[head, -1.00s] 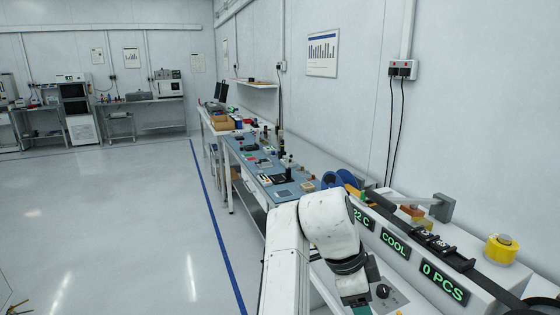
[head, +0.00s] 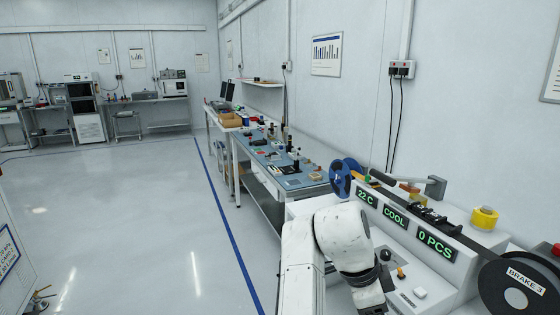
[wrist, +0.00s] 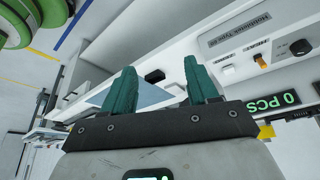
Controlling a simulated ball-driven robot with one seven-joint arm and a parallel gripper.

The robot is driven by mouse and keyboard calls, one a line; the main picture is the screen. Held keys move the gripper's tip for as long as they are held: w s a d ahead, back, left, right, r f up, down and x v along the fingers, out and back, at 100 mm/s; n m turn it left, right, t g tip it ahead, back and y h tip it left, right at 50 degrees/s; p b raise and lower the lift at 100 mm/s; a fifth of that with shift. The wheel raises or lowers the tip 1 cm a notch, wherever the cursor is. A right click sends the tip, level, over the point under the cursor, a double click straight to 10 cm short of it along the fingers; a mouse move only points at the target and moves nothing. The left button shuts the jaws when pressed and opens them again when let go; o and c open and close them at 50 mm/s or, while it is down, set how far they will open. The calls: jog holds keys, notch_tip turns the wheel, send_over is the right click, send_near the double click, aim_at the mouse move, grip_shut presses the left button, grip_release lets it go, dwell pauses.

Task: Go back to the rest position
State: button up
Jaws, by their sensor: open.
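My gripper (wrist: 164,92) shows in the wrist view with two green fingers spread apart and nothing between them. In the head view my white arm is folded in front of the test handler (head: 413,232), and the fingers are hidden there. The handler is a white machine with green displays reading 22 C, COOL and 0 PCS. In the wrist view its panel with a black knob, an orange switch and the 0 PCS display (wrist: 273,102) lies to the right of the fingers, apart from them.
A black reel (head: 515,290) marked BRAKE 3 stands at the handler's right end, and a blue reel (head: 342,178) at its left. A yellow tape roll (head: 484,218) sits on top. A blue-topped bench (head: 270,160) runs along the wall. The floor at left is open.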

jog(key=s+d+f+n+t, duration=0.1)
jog(key=s+d+f+n, duration=0.8)
jog(key=s+d+f, duration=0.6)
jog(key=s+a+f+n+y, duration=0.1)
jog(key=s+a+f+n, duration=0.1)
jog(key=s, duration=0.4)
jog(key=s+a+f+n+y, duration=0.2)
jog(key=s+n, duration=0.2)
jog(key=s, duration=0.2)
jog(key=s+a+f+n+y, duration=0.1)
jog(key=s+a+f+n, duration=0.1)
jog(key=s, duration=0.4)
jog(key=shift+s+f+n, duration=0.3)
jog(key=shift+f+n, duration=0.2)
jog(key=shift+n, duration=0.2)
